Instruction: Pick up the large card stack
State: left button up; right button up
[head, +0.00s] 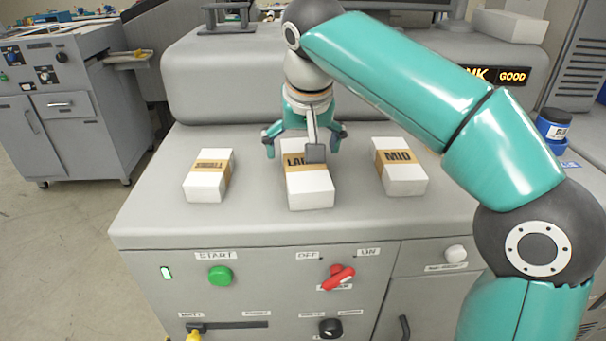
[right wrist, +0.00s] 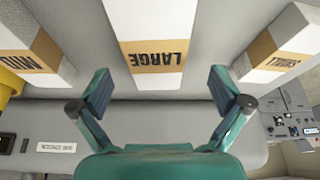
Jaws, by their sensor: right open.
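The large card stack (head: 309,191) is a white block with a brown band, lying at the middle of the grey machine top. Its band reads "LARGE" in the right wrist view (right wrist: 158,58). My right gripper (head: 303,146) is open over the far part of this stack, and its wrist partly hides the band. In the right wrist view, the open fingers (right wrist: 160,92) stand wide on either side of the stack's near end, with a gap on each side and nothing held. I cannot tell the exact height. My left gripper is not in view.
A banded stack (head: 207,187) lies to the left, marked "SMALL" in the wrist view (right wrist: 278,55). A "MID" stack (head: 402,180) lies to the right. The raised machine housing (head: 220,85) stands behind.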

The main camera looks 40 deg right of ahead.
jog(key=shift+d+b+x, duration=0.15)
jog(key=shift+x, duration=1.2)
jog(key=shift+d+b+x, duration=0.15)
jog(key=shift+x, duration=1.2)
jog(key=shift+w+r, duration=0.1)
jog(key=shift+c, duration=0.3)
jog(key=c, duration=1.4)
jog(key=shift+r, duration=0.15)
